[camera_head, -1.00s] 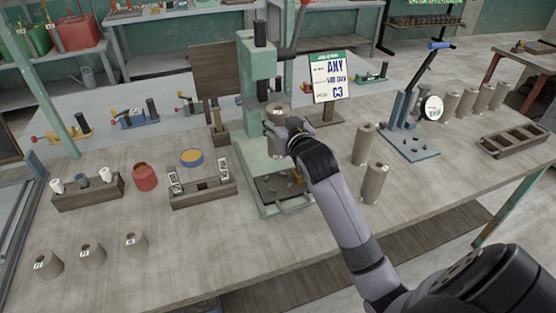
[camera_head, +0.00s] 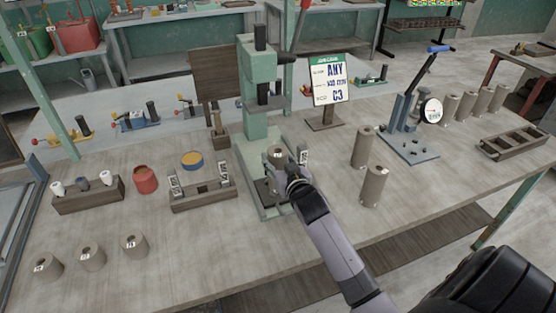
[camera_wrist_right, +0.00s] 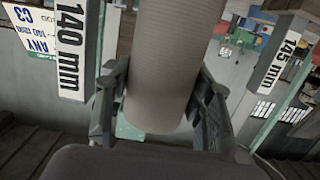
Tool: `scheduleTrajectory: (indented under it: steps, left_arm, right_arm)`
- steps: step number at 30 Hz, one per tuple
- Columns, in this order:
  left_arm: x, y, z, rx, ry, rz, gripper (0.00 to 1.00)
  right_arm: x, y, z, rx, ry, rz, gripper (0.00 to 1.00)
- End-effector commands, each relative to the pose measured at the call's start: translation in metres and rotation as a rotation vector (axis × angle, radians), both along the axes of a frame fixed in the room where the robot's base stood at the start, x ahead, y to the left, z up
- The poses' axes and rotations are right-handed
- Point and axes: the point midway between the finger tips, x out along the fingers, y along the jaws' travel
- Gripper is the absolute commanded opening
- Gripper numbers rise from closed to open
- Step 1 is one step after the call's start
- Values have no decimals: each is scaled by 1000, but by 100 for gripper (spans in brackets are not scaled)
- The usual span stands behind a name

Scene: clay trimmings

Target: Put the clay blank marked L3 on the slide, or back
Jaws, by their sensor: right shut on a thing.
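My right gripper (camera_head: 290,172) is shut on a grey clay blank (camera_head: 277,156) with a hole in its top. The blank is upright, low in front of the green press (camera_head: 250,135), over its base; I cannot tell whether it touches. The wrist view shows the blank (camera_wrist_right: 172,70) between both fingers (camera_wrist_right: 165,110); no mark is legible there. Part of a dark base plate (camera_head: 266,192), possibly the slide, shows beside my gripper. My left gripper is out of view.
Three marked blanks (camera_head: 92,258) stand front left. A wooden block (camera_head: 205,197) with labelled posts stands left of the press. A sign (camera_head: 327,82) stands behind. The front middle is clear.

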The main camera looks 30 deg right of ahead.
Motion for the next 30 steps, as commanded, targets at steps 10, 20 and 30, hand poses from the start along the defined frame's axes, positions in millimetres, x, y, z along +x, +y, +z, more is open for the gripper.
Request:
scheduleTrajectory:
  steps: [10,20,30]
  left_arm:
    - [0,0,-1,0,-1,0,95]
    - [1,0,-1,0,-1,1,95]
    - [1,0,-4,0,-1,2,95]
  right_arm:
    - [0,0,-1,1,1,0,60]
    - [0,0,-1,1,1,0,68]
    - [-25,7,2,3,1,1,68]
